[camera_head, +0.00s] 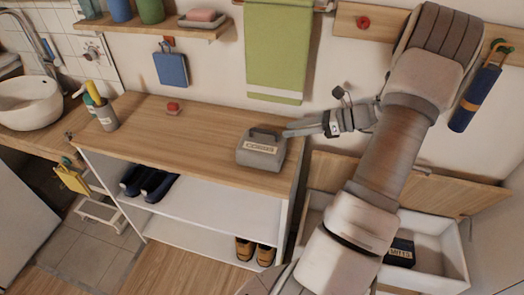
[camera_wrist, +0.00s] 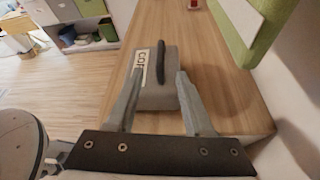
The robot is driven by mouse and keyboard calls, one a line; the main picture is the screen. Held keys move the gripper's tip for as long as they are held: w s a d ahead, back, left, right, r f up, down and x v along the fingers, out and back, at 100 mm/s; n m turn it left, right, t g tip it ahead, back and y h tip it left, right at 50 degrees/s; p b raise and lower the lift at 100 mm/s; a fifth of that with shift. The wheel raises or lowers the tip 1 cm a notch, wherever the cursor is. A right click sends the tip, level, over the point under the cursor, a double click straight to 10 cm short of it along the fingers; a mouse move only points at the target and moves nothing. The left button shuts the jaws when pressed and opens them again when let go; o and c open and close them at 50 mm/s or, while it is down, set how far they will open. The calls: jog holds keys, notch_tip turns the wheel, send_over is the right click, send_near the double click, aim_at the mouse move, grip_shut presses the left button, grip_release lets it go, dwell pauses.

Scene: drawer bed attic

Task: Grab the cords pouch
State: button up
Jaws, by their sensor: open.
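The cords pouch (camera_head: 262,158) is a grey block-like pouch with a dark handle and a pale lettered label. It stands on the wooden top of the shelf unit, near its right end. My gripper (camera_head: 287,130) reaches in from the right, its fingertips close to the pouch's upper right side. In the wrist view the open fingers (camera_wrist: 160,74) appear on either side of the pouch (camera_wrist: 158,92), with part of its label showing. I cannot tell whether the fingers touch it. The left finger covers part of the pouch's side.
A red object (camera_head: 173,107) and a cup of utensils (camera_head: 105,115) stand farther left on the wooden top (camera_head: 200,130). A green towel (camera_head: 275,50) hangs behind. An open drawer (camera_head: 435,265) holding a dark labelled item (camera_head: 401,250) lies lower right. Shoes (camera_head: 152,184) sit below.

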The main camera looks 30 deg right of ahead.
aim_at(267, 132)
jog(key=b+x, duration=0.1)
jog(key=x, duration=0.7)
jog(key=shift+w+a+r, duration=0.1)
jog(key=shift+w+a, duration=0.1)
jog(key=shift+w, duration=0.05)
grip_shut()
dwell(1.1)
